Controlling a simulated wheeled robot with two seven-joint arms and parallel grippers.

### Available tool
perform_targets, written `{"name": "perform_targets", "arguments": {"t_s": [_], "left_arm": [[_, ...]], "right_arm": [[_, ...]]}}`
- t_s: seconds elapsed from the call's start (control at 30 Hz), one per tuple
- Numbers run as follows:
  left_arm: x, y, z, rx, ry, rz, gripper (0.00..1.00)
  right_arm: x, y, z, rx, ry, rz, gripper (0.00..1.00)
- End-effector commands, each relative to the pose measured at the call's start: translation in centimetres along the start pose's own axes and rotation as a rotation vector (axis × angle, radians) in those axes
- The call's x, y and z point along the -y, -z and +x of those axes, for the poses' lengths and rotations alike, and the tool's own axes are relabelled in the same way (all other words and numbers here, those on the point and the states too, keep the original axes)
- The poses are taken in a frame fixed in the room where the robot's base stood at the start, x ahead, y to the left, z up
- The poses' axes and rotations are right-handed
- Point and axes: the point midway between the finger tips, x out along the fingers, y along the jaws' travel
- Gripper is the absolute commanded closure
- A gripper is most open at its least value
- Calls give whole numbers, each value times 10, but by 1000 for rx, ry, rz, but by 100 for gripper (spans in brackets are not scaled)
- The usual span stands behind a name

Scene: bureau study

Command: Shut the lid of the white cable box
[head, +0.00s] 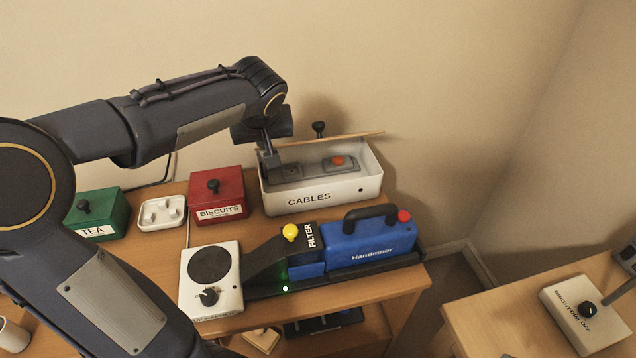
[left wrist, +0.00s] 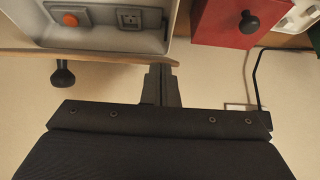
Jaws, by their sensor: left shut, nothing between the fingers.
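The white cable box (head: 345,191), labelled CABLES, stands at the back of the desk, against the wall. Its wooden lid (head: 345,137) is open, raised at the back and seen nearly edge-on. The lid's black knob (head: 319,128) faces the wall. In the left wrist view the lid (left wrist: 95,54) is a thin strip beside the box (left wrist: 110,38), with its knob (left wrist: 63,74) on the far side. My left gripper (head: 270,160) is shut and empty, at the lid's left end. Its fingertips (left wrist: 161,68) overlap the lid's edge in view; contact is unclear. My right gripper is out of view.
A red biscuits box (head: 217,190) stands close left of the cable box, then a white tray (head: 162,213) and a green tea box (head: 98,213). A blue Handmoor machine (head: 365,241) and a white dial unit (head: 211,279) lie in front. Bare wall is behind.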

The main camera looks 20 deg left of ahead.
Motion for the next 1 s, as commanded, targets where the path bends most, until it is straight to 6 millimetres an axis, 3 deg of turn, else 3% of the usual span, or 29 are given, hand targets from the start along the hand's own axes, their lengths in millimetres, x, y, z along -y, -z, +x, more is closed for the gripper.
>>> {"name": "perform_targets", "arguments": {"t_s": [0.03,0.37,1.0], "left_arm": [[4,-3,12,2,12,4,100],[4,0,8,-1,12,2,100],[1,33,-50,-3,5,0,100]], "right_arm": [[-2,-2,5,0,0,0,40],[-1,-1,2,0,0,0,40],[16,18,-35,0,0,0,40]]}}
